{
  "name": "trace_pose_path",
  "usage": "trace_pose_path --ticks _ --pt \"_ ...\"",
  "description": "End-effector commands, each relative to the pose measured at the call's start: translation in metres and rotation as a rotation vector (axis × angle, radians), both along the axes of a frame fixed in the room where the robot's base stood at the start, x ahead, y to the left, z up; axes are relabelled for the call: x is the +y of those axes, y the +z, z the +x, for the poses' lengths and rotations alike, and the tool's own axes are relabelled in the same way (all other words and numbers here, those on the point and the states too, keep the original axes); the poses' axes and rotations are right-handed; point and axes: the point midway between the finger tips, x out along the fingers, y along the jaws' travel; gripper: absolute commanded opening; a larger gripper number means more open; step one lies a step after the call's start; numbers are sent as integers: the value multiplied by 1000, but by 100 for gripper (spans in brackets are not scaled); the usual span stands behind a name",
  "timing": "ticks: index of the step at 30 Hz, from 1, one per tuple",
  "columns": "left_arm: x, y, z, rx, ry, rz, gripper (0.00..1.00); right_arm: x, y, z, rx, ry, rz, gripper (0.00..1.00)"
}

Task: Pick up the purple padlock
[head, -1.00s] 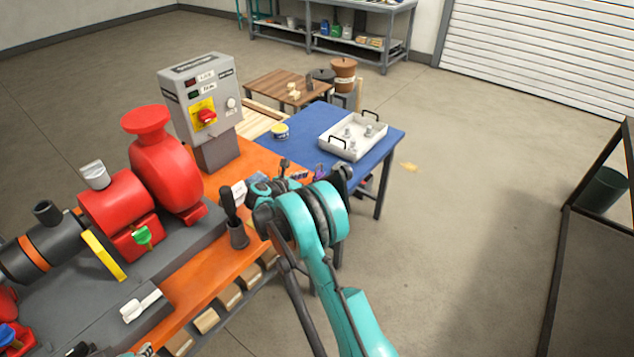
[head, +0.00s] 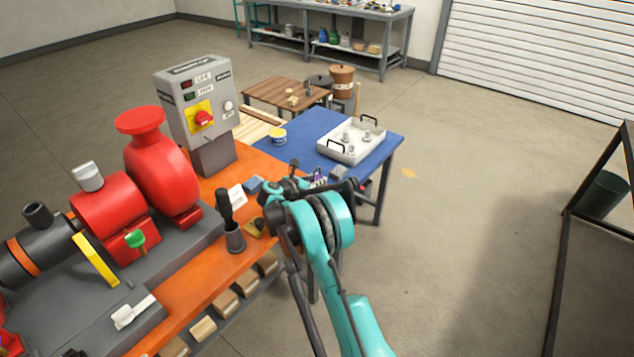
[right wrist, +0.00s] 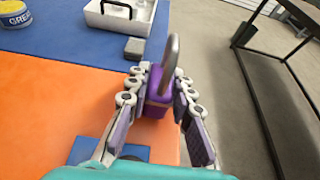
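The purple padlock (right wrist: 158,94) with its grey shackle (right wrist: 170,60) is between the two fingers of my right gripper (right wrist: 162,80) in the right wrist view. The fingers slope inward and press against both sides of its body; the shackle sticks out past the tips. In the head view the padlock (head: 319,176) is a small purple patch, partly hidden by my right gripper (head: 318,178), at the far right end of the orange bench. I cannot tell whether it still touches the bench top. My left gripper is out of view.
The orange bench (head: 187,290) carries a red pump (head: 160,165), a grey control box (head: 195,105) and a black-handled lever (head: 230,222). Behind is a blue table (head: 300,135) with a white tray (head: 352,150) and a yellow tin (head: 278,137).

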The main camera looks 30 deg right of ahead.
Motion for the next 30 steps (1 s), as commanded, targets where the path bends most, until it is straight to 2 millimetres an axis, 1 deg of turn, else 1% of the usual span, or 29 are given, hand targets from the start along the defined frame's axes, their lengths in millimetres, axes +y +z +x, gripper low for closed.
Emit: trace_pose_path --ticks 7,11,14,19,20,27,30 --pt "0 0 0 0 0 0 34 0 0 0 0 0 0 0" --pt "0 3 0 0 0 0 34 0 6 0 0 0 0 0" --pt "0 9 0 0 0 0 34 0 17 0 0 0 0 0" --pt "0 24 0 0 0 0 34 -1 48 -1 0 -1 0 0" --pt "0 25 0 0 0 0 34 -8 51 -8 1 -4 0 0" --pt "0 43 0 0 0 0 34 -46 84 -52 0 -4 1 0" --pt "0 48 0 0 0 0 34 -58 95 -66 0 -2 0 0"
